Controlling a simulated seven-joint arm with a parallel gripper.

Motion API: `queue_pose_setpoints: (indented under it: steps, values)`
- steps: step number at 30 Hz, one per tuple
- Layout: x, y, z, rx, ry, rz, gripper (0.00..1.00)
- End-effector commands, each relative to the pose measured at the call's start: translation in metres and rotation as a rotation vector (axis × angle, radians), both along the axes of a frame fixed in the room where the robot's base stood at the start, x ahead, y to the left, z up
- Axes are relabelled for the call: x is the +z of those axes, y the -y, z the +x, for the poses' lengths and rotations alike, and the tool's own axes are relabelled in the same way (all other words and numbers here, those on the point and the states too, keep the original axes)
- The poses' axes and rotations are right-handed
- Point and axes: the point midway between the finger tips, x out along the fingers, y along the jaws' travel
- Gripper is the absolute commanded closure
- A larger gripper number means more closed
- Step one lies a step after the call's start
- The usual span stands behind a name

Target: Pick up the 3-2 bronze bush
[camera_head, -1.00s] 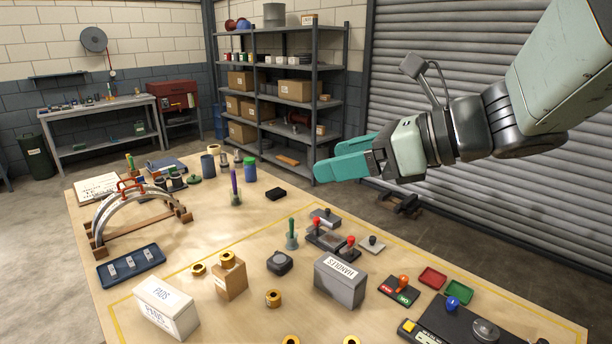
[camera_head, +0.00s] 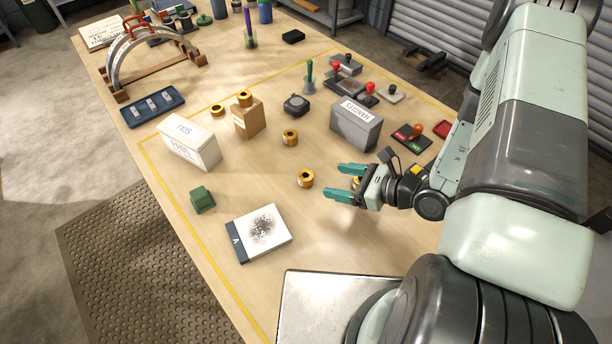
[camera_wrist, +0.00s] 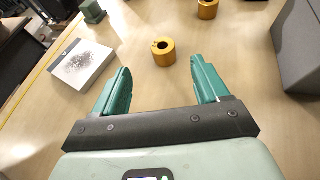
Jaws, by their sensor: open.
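Several bronze bushes, short golden rings with dark holes, are on the table. I cannot read a 3-2 mark on any. One bush (camera_head: 305,177) stands upright just left of my gripper (camera_head: 335,180). A bush (camera_wrist: 163,52) also shows in the wrist view, ahead of and apart from the fingertips (camera_wrist: 161,66). Another bush (camera_head: 290,137) stands farther back. One bush (camera_head: 217,109) stands left of a cardboard box, and one bush (camera_head: 245,98) is on top of it.
A grey box (camera_head: 356,126) stands behind my gripper. The cardboard box (camera_head: 250,118) and white pads box (camera_head: 188,143) stand farther left. Bare tabletop surrounds the nearest bush.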

Motion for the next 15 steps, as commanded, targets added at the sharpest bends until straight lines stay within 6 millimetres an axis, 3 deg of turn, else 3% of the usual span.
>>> queue_pose_setpoints:
  steps: [9, 15]
  values:
    - [-0.022, -0.035, 0.016, 0.003, 0.0, 0.0, 0.26]
    - [-0.027, -0.049, 0.022, 0.002, 0.0, 0.0, 0.26]
